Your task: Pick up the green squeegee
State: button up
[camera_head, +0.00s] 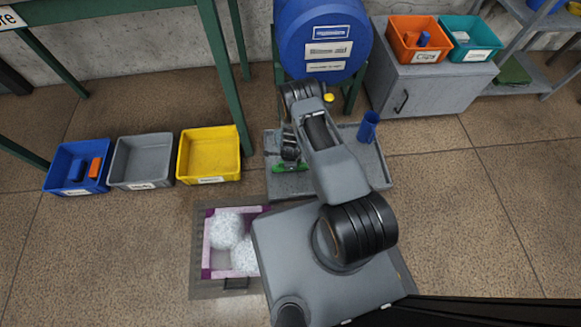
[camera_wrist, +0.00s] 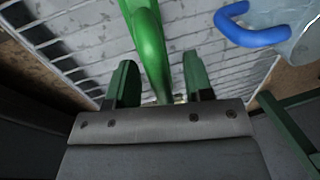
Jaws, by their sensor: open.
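The green squeegee (camera_head: 290,168) lies on a grey tray (camera_head: 378,173), mostly hidden behind my arm in the head view. In the wrist view a smooth green squeegee handle (camera_wrist: 150,42) runs down from the top edge between my fingers. My gripper (camera_wrist: 159,62) is open, with one green-padded finger on each side of the handle and a gap visible on both sides. I cannot tell how far below the fingers the handle lies. In the head view my gripper (camera_head: 290,150) is over the tray's left part.
A blue drum (camera_head: 322,35) stands behind. Blue (camera_head: 62,186), grey (camera_head: 132,182) and yellow (camera_head: 208,180) bins sit left. A purple-edged basin (camera_head: 207,262) is in front.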

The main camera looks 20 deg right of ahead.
grip_shut()
dwell(0.3)
notch_tip(320, 180, up, 10)
jog(key=p, duration=0.4)
jog(key=shift+p, duration=0.4)
jog(key=c, duration=0.6)
grip_release()
jog(key=shift+c, duration=0.2)
grip_shut()
